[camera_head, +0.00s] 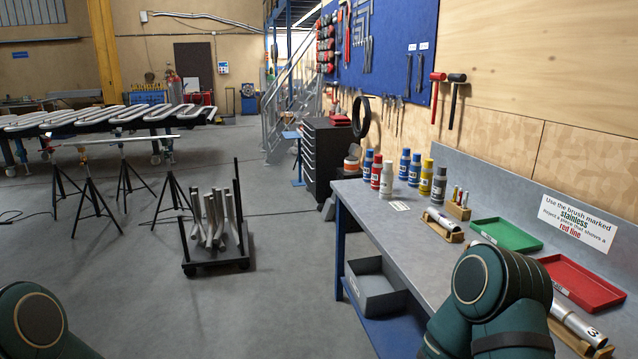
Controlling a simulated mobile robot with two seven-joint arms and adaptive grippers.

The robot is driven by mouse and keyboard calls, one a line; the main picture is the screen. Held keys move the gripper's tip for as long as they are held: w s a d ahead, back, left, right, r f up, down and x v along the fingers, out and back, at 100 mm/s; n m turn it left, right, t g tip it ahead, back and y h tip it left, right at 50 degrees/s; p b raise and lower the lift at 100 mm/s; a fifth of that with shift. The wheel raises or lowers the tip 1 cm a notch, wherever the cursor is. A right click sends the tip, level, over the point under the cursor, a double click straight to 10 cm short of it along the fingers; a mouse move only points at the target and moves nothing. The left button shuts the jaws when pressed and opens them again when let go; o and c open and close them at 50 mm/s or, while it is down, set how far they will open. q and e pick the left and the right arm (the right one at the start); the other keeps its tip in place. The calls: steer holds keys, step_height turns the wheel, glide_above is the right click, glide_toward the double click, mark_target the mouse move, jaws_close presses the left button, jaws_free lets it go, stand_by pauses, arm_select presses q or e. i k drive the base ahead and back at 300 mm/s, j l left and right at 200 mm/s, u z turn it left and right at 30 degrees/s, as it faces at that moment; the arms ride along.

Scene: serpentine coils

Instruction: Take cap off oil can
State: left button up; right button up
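No thing in the head camera view is clearly marked as an oil can. Several capped bottles stand upright on the grey workbench (372,208): a blue one (368,164), a red one (376,173), a grey one (386,182), a yellow one (426,180) and a dark one (439,186), with more blue ones between. Their labels are too small to read. My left arm shows only as a green link at the lower left, and my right arm as a large green link at the lower right. Neither gripper is in view.
A green tray (505,235) and a red tray (580,283) lie on the bench. A metal cylinder (440,218) rests on a wooden holder. A grey bin (375,290) sits below.

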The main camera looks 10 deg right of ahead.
mark_target(428, 162)
steer(key=i+u, duration=0.2)
steer(key=i, duration=2.1)
steer(key=i+z, duration=0.1)
steer(key=i, duration=1.05)
steer(key=i+j, duration=0.15)
steer(key=i, duration=0.95)
steer(key=i+j, duration=0.15)
steer(key=i, duration=1)
steer(key=i+z, duration=0.1)
steer(key=z, duration=4.7)
steer(key=i+j+z, duration=0.1)
steer(key=j, duration=0.15)
steer(key=j+z, duration=0.1)
steer(key=i+j, duration=0.05)
steer(key=j, duration=0.05)
